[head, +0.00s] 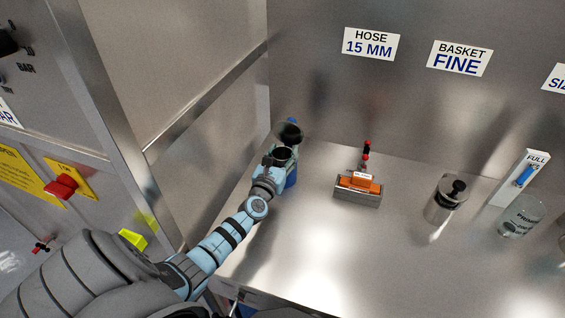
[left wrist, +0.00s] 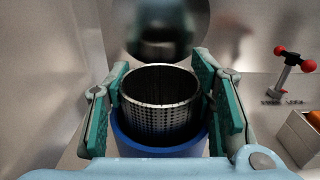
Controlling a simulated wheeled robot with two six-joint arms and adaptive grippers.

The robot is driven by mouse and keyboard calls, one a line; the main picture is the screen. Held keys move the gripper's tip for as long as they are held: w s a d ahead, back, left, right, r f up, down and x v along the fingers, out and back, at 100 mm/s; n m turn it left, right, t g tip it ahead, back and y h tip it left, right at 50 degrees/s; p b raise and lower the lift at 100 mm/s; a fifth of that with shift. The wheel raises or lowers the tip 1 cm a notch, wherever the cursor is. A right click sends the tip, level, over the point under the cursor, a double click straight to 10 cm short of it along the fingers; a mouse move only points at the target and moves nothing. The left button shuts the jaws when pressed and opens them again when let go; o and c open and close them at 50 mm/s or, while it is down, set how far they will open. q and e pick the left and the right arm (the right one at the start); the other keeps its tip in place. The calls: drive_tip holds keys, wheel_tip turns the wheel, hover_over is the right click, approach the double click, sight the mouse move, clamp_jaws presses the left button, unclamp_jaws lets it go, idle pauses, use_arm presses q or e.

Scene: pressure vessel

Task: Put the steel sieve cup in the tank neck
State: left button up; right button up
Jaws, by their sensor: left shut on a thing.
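The steel sieve cup (left wrist: 160,100) is a round, open-topped cup with perforated walls, seen from above in the left wrist view. My left gripper (head: 282,157) is shut on it, with a teal-padded finger on each side. The blue tank (head: 291,178) stands at the left back corner of the bench, partly hidden by the gripper. Its blue rim (left wrist: 158,150) shows below and around the cup's lower part; I cannot tell whether the cup is inside the neck or just above it. My right gripper is not in view.
A dark round lid (head: 291,134) stands behind the neck. To the right are a red-handled valve (head: 365,152), a grey box (head: 358,197) with an orange block, a jar with a black knob (head: 446,200) and a clear beaker (head: 521,214). The bench front is clear.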

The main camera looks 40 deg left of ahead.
use_arm(q)
drive_tip(key=shift+w, duration=0.1)
drive_tip(key=shift+f, duration=0.2)
drive_tip(key=o, duration=1.2)
drive_tip(key=shift+c, duration=0.2)
drive_tip(key=shift+r, duration=0.15)
drive_tip(key=shift+r+p, duration=0.15)
drive_tip(key=shift+p, duration=0.3)
drive_tip(key=p+v, duration=0.1)
drive_tip(key=v, duration=1.1)
drive_tip(key=shift+p, duration=0.3)
